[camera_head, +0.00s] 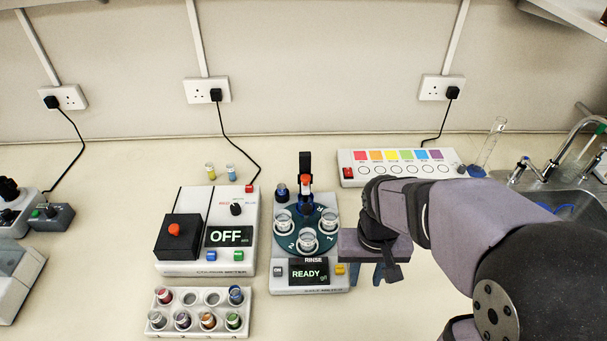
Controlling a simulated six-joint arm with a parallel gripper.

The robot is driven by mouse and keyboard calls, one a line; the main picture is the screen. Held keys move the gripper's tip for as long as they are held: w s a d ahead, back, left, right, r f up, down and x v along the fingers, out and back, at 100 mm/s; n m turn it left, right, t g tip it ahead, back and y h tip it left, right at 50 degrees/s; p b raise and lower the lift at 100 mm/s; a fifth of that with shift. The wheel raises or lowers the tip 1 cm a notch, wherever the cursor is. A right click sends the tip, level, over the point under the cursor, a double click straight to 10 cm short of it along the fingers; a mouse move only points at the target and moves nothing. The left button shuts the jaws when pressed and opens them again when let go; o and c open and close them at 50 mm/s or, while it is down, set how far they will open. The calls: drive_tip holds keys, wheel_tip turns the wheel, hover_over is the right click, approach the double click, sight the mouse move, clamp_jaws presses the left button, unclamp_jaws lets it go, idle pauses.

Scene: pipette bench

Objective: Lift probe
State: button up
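The probe (306,183) appears to be the slim upright piece with an orange-red top, by the black post at the back of a carousel unit (322,283). The unit's screen reads READY. Its dark teal turntable (304,229), marked RINSE, carries several clear beakers. A dark blue part sits below the orange-red top; the probe's lower end is hard to make out. My gripper (366,276) points down just right of the unit, apart from the probe. Its two bluish fingers appear spread with nothing between them. The gripper body partly hides them.
A colour meter (205,271) reading OFF stands left of the carousel. A vial rack (198,328) sits in front. Two small vials (220,171) stand behind the meter. A colour-chart panel (353,181) lies behind my arm. A sink (590,207) is at right.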

drive_tip(key=w+a+r+m+t+h+b, duration=0.1)
drive_tip(key=w+a+r+m, duration=0.15)
drive_tip(key=w, duration=0.55)
drive_tip(key=w+a+r+m+h, duration=0.1)
drive_tip(key=w+a+r, duration=0.3)
drive_tip(key=w, duration=0.3)
drive_tip(key=m+t, duration=0.2)
drive_tip(key=m, duration=0.3)
approach(305, 177)
drive_tip(key=shift+h, duration=0.4)
drive_tip(key=shift+a+p+x, duration=0.15)
drive_tip(key=shift+p+x, duration=0.1)
drive_tip(key=shift+x, duration=1.7)
drive_tip(key=shift+a+p+x, duration=0.15)
drive_tip(key=shift+p+x, duration=0.05)
drive_tip(key=shift+x, duration=1.7)
drive_tip(key=shift+f, duration=0.1)
